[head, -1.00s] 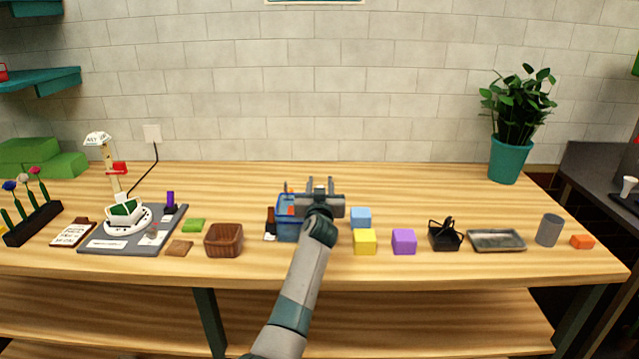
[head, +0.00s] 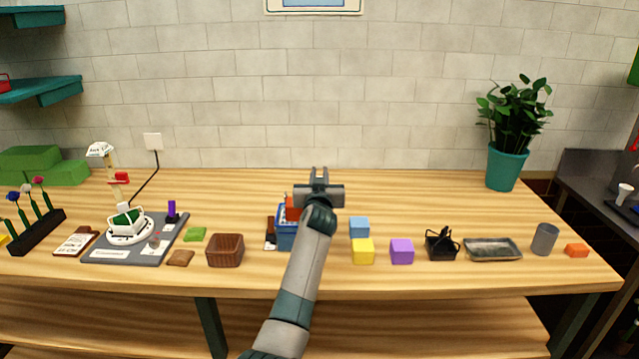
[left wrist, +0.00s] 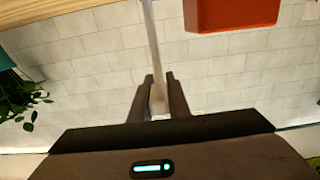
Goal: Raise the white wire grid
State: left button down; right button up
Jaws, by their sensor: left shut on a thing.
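My left gripper (head: 320,174) is above the middle of the table, just right of a blue crate (head: 285,238). In the left wrist view, its two fingers (left wrist: 158,100) are shut on a thin pale bar (left wrist: 152,40) that runs out of the top of the picture. I cannot tell whether this bar is part of the white wire grid; no grid shows clearly. A red block (head: 292,208) shows at the crate, partly behind my gripper; a red block (left wrist: 232,14) also shows in the left wrist view. My right gripper is not in view.
A brown basket (head: 225,250) stands left of the crate. Blue (head: 359,227), yellow (head: 363,251) and purple (head: 402,251) blocks stand right of it. A grey tray (head: 492,249) and potted plant (head: 507,165) are farther right. The table behind my gripper is clear.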

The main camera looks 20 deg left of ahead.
pick_arm(q)
jog(key=shift+r, duration=0.9)
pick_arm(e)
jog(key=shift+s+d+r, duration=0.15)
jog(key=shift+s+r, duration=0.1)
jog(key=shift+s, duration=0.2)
pick_arm(q)
jog(key=shift+r, duration=0.1)
jog(key=c, duration=1.7)
grip_release()
jog(key=shift+f, duration=0.25)
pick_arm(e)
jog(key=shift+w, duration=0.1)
